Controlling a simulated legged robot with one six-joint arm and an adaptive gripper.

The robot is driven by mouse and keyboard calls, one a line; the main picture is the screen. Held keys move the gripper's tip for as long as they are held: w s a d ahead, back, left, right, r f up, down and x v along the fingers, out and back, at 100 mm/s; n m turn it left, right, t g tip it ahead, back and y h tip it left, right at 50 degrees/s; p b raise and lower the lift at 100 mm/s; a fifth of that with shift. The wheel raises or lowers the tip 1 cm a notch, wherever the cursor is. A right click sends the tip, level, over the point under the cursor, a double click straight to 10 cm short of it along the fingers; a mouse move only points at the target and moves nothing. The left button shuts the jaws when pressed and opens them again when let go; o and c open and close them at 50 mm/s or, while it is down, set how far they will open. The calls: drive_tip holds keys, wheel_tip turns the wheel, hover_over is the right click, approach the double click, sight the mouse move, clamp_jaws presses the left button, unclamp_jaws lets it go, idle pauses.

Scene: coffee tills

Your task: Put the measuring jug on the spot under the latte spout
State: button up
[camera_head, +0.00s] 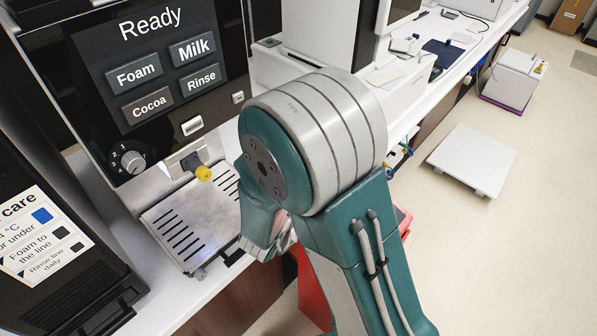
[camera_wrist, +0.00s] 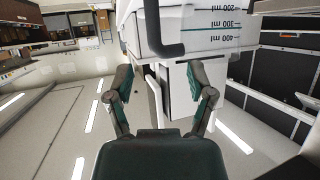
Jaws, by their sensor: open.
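The measuring jug (camera_wrist: 205,38) shows at the top of the wrist view, whitish with dark level lines and ml figures that appear upside down. Its dark handle (camera_wrist: 160,40) hangs toward my gripper (camera_wrist: 162,88). My gripper is open, its two fingers apart, with the handle between and beyond their tips; I see no grip on it. In the head view the jug is hidden, likely by my arm.
The machine's screen (camera_head: 150,75) reads Ready, with drink buttons. A black unit with a care label (camera_head: 35,240) stands at the left. The white counter (camera_head: 410,120) runs to the back right. A low white platform (camera_head: 473,160) and a white box (camera_head: 515,78) stand on the floor.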

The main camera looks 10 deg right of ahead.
drive_tip(key=x, duration=1.1)
drive_tip(key=shift+s+d+r, duration=0.15)
drive_tip(key=shift+d+r, duration=0.15)
drive_tip(key=shift+d, duration=0.1)
clamp_jaws()
